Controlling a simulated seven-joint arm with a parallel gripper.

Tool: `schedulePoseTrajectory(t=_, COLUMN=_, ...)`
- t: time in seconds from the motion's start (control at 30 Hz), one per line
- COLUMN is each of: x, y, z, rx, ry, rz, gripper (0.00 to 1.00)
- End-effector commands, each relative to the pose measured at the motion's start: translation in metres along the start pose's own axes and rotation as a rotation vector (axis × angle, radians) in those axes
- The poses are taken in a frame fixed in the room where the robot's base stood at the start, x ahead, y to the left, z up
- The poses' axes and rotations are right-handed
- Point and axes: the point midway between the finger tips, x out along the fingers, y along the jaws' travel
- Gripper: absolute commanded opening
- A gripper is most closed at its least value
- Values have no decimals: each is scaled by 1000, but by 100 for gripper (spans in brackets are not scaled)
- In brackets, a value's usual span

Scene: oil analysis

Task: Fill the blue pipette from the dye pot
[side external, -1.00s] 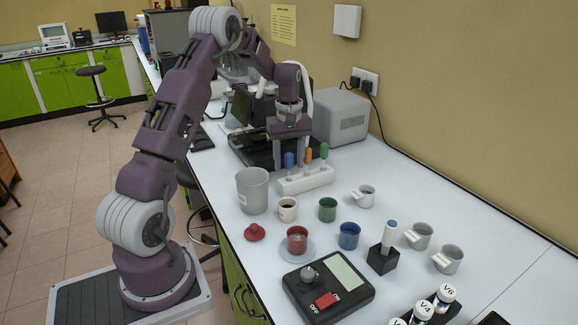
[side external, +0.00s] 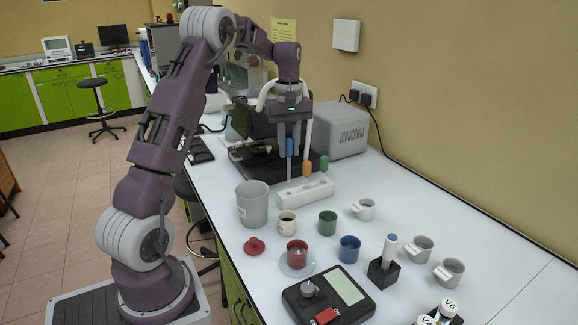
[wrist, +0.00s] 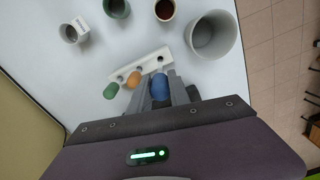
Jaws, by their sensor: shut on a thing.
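My gripper (side external: 293,172) is shut on the blue pipette (side external: 290,147), whose bulb shows between the fingers; in the wrist view the blue bulb (wrist: 160,88) is also between them. It hangs over the left end of the white rack (side external: 303,192); its lower tip is hard to make out. No pot is labelled as the dye pot. A small cream cup (side external: 287,225) holds dark liquid, reddish in the wrist view (wrist: 165,10). A red pot (side external: 297,254) stands open on a saucer, a red lid (side external: 254,245) beside it.
Orange (side external: 307,168) and green (side external: 324,163) pipettes stand in the rack. A grey beaker (side external: 252,204), green cup (side external: 327,223), blue cup (side external: 349,249) and several grey mugs stand nearby. A scale (side external: 328,295) is in front, a grey box (side external: 340,127) behind.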

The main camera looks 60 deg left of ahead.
Motion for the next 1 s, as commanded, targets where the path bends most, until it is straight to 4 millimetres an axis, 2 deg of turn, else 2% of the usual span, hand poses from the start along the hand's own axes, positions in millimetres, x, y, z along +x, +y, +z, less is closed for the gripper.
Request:
schedulePoseTrajectory(t=0.07, x=-12, y=0, z=4, rx=1, ry=1, rz=1, gripper=16)
schedulePoseTrajectory(t=0.13, x=-16, y=-3, z=19, rx=2, ry=0, rz=0, gripper=16)
schedulePoseTrajectory(t=0.3, x=-11, y=-20, z=72, rx=3, ry=-2, rz=-3, gripper=16)
schedulePoseTrajectory(t=0.43, x=-5, y=-32, z=98, rx=2, ry=-1, rz=-2, gripper=16)
schedulePoseTrajectory(t=0.73, x=20, y=-35, z=104, rx=0, ry=-2, rz=-3, gripper=16)
schedulePoseTrajectory(t=1.0, x=24, y=-34, z=103, rx=0, ry=0, rz=-1, gripper=16)
